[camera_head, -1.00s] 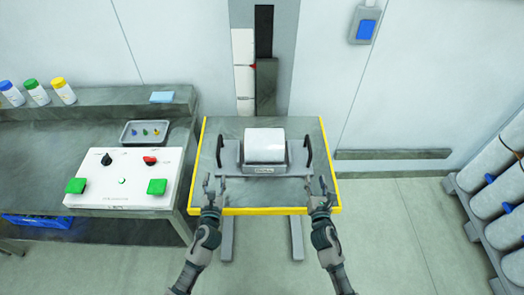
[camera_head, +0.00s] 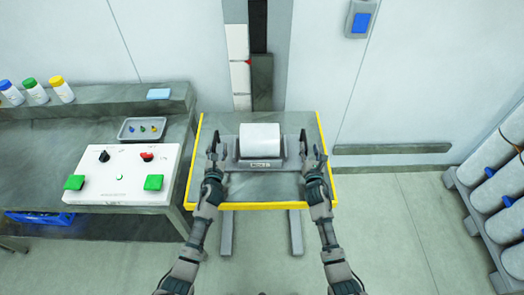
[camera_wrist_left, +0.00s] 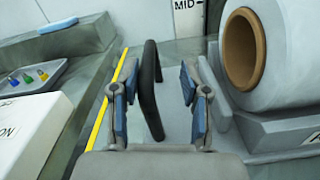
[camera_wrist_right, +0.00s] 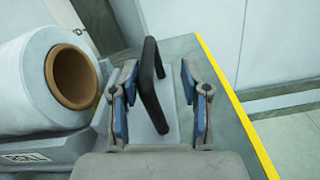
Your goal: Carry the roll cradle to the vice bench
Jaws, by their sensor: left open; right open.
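The grey roll cradle (camera_head: 260,164) sits on a grey platform with a yellow edge (camera_head: 262,205), in the middle of the head view. It carries a white roll (camera_head: 260,138) with a brown core (camera_wrist_left: 243,48). My left gripper (camera_head: 213,160) is open at the cradle's left side. In the left wrist view the black left handle (camera_wrist_left: 150,90) stands between its open fingers (camera_wrist_left: 155,95). My right gripper (camera_head: 313,160) is open at the right side. In the right wrist view the black right handle (camera_wrist_right: 150,85) stands between its fingers (camera_wrist_right: 158,95). I cannot tell whether the fingers touch the handles.
A bench (camera_head: 60,150) at left holds a white control box (camera_head: 125,175), a small tray (camera_head: 142,129) and several bottles (camera_head: 62,92). A rack of grey cylinders (camera_head: 495,195) stands at right. The floor (camera_head: 390,230) between platform and rack is clear.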

